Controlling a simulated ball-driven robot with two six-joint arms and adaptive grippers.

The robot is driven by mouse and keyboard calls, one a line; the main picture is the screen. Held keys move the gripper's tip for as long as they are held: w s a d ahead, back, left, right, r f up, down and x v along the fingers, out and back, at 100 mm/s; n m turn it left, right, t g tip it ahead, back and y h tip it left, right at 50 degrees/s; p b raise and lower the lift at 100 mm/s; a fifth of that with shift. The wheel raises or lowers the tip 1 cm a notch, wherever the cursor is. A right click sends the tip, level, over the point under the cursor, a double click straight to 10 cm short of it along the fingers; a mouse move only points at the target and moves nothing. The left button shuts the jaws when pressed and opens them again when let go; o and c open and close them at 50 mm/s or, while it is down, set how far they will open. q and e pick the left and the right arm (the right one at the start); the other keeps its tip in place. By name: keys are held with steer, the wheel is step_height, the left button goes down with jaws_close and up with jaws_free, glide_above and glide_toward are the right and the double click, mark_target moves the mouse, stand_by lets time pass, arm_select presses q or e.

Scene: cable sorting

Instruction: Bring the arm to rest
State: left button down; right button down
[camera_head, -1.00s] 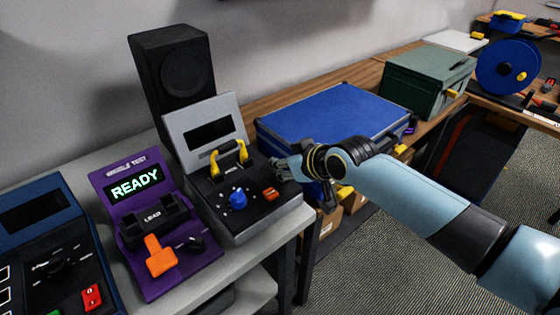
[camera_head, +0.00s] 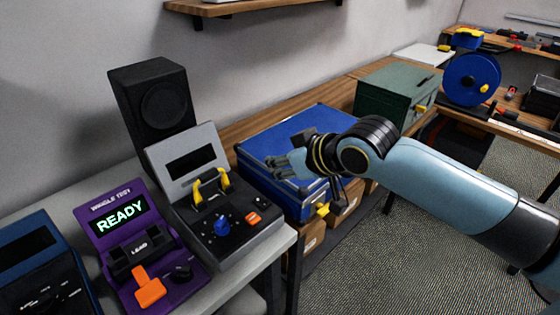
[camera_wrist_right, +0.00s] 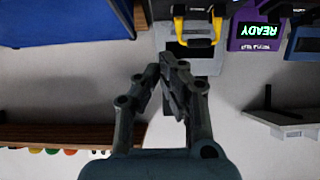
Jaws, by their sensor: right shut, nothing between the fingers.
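My right gripper (camera_head: 277,168) is shut and empty. In the head view it is raised in front of the blue case (camera_head: 325,121), to the right of the grey test device with the yellow handle (camera_head: 211,185). Its fingers point left. In the right wrist view the two fingers (camera_wrist_right: 172,62) come together at their tips, with nothing between them. The yellow handle (camera_wrist_right: 190,43) shows just beyond the tips in that view. My left gripper is not in view.
A purple tester (camera_head: 141,245) reading READY stands left of the grey device on the grey bench. A black speaker (camera_head: 150,108) stands behind. A green box (camera_head: 391,95) and a blue reel (camera_head: 470,79) stand at the right. Carpeted floor (camera_head: 400,265) is open below the arm.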

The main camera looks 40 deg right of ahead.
steer(key=shift+s+r, duration=0.25)
steer(key=shift+r, duration=0.1)
steer(key=s+a+g+h, duration=0.15)
steer(key=s+g, duration=0.25)
steer(key=s, duration=0.6)
steer(key=s+a+g, duration=0.3)
steer(key=s, duration=0.8)
step_height(320, 180, down, 36)
steer(key=s+d+g+b, duration=0.1)
steer(key=d+b, duration=0.1)
steer(key=b, duration=0.9)
steer(key=s+f+g+b, duration=0.1)
steer(key=s+f+b, duration=0.3)
steer(key=s+f, duration=0.5)
steer(key=s+d+f+b, duration=0.1)
steer(key=s+f+b, duration=0.4)
steer(key=f, duration=1.2)
steer(key=s, duration=0.4)
steer(key=shift+s+d+g, duration=0.25)
steer(key=shift+s+g, duration=0.15)
